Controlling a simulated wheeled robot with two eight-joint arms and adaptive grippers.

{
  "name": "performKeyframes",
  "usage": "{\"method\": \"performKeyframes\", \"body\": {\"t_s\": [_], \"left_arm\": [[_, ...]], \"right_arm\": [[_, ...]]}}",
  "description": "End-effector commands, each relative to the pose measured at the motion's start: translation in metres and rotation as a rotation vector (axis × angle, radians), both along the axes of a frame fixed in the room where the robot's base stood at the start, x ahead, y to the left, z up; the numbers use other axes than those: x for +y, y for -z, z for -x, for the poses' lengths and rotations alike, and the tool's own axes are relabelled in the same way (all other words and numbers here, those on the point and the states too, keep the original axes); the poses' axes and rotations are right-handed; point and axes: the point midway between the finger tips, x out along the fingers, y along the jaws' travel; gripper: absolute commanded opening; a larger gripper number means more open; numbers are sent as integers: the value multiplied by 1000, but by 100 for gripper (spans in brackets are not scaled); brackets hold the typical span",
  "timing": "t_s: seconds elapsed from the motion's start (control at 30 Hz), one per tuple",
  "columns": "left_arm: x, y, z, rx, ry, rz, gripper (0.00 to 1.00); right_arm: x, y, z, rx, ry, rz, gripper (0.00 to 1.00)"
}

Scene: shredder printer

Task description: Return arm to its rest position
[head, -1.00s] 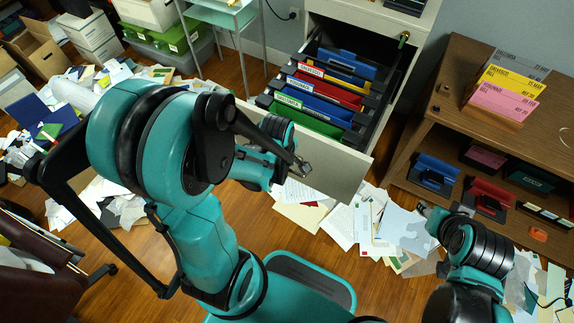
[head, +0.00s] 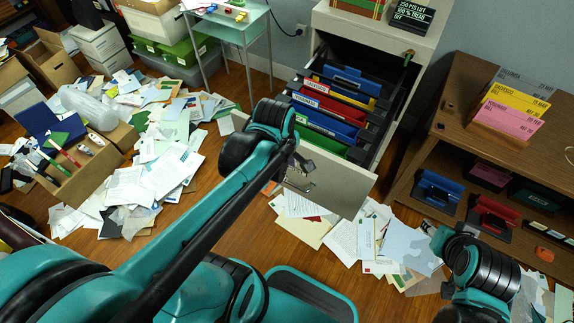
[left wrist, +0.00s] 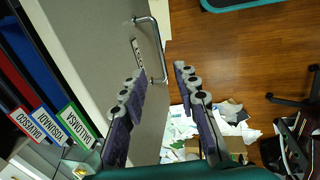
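My left arm reaches across the head view from the lower left, its wrist in front of the open drawer (head: 335,190). In the left wrist view my left gripper (left wrist: 159,72) has its two fingers spread apart with nothing between them. The drawer's metal handle (left wrist: 158,48) lies beyond the fingertips there, apart from them. The left fingers are mostly hidden behind my arm in the head view. My right gripper (head: 428,228) is at the lower right, above papers on the floor. It is too small to tell whether it is open.
The open drawer holds blue, yellow, red and green folders, with labels such as the green one (left wrist: 77,127). A wooden shelf (head: 462,125) with hole punches stands at right. Papers (head: 172,150) litter the floor at left, near a cardboard box (head: 88,172). A small glass table (head: 228,27) stands behind.

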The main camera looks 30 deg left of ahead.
Motion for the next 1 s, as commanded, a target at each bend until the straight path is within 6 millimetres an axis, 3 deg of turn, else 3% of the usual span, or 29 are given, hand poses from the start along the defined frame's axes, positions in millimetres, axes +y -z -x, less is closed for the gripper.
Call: {"method": "performKeyframes", "body": {"t_s": [0.73, 0.87, 1.0], "left_arm": [[-1, -7, 2, -9, 35, -9, 30], [-7, -14, 4, -70, 242, -65, 30], [-18, -27, 8, -177, 637, -204, 30]], "right_arm": [[0, 0, 0, 0, 0, 0, 40], [0, 0, 0, 0, 0, 0, 40], [0, 0, 0, 0, 0, 0, 40]]}}
